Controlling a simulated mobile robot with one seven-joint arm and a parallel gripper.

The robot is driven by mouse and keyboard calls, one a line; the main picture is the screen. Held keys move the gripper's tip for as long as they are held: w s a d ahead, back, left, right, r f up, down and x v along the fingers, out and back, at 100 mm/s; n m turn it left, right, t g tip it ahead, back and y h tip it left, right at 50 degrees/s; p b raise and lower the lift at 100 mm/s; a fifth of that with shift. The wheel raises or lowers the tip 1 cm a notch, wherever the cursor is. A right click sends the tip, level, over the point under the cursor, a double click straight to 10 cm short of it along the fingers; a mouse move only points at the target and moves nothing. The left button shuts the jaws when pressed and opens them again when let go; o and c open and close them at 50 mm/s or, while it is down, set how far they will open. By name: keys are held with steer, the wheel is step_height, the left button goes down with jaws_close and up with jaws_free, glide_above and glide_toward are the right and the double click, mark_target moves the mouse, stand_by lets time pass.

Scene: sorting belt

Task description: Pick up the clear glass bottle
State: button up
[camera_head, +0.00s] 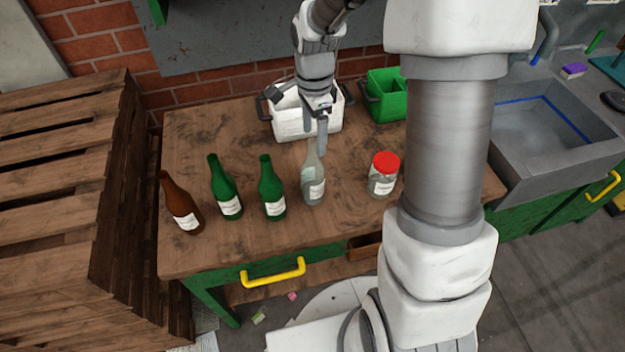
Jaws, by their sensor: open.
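The clear glass bottle (313,184) stands upright on the wooden table, with a white label low on its body. My gripper (315,142) points down from above, with its fingers at the height of the bottle's neck. The jaws are open. The fingers partly cover the top of the neck, and I cannot tell whether they touch it.
Two green bottles (272,190) and a brown bottle (181,204) stand to the left. A jar with a red lid (384,172) stands to the right. Behind are a white bin (290,122) and a green bin (385,97). The table front (225,245) is clear.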

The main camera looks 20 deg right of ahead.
mark_target(314, 152)
steer(key=shift+w+f, duration=0.2)
steer(key=shift+f, duration=1.6)
steer(key=shift+w+f, duration=0.2)
steer(key=shift+f, duration=1.6)
jaws_close()
